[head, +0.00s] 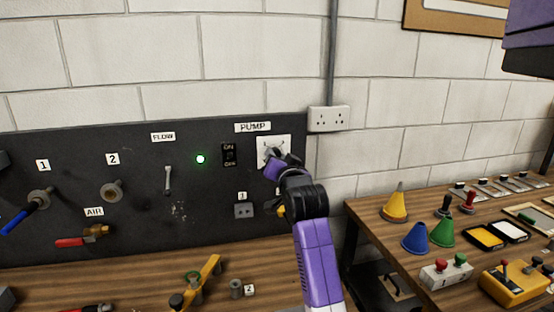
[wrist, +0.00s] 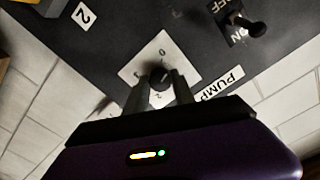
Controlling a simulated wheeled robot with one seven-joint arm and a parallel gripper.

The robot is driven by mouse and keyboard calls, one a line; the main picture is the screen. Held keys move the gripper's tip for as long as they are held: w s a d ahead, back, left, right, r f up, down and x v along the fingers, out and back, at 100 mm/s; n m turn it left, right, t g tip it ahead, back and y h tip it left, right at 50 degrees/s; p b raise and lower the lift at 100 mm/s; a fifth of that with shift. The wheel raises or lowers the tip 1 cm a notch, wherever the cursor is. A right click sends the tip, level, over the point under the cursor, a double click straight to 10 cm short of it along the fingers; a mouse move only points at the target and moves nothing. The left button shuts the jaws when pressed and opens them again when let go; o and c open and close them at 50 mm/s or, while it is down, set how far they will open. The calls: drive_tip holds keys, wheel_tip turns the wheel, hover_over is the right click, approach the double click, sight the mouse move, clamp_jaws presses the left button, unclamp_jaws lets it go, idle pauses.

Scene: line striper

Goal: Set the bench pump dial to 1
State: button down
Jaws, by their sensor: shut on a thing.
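The pump dial is a dark round knob (wrist: 160,80) on a white square plate (head: 285,146) under the PUMP label (head: 253,127) on the dark panel. In the wrist view the plate (wrist: 152,48) shows a 0 near its far side; other marks are partly hidden. My gripper (wrist: 160,88) has its two fingers on either side of the knob and is shut on it. In the head view my gripper (head: 276,160) covers most of the dial. I cannot tell which mark the dial points to.
An ON/OFF switch (head: 229,154) is left of the dial, and it also shows in the wrist view (wrist: 245,22). A green light (head: 200,159) glows further left. A socket (head: 328,118) is on the wall. The right bench holds coloured cones (head: 396,207) and a yellow box (head: 515,283).

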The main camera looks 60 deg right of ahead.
drive_tip(key=m+b, duration=0.3)
drive_tip(key=m, duration=0.9)
idle(0.5)
drive_tip(key=c, duration=1.1)
unclamp_jaws()
drive_tip(key=shift+o, duration=0.2)
drive_tip(key=b+v, duration=0.1)
drive_tip(key=v, duration=0.7)
drive_tip(key=shift+b, duration=0.4)
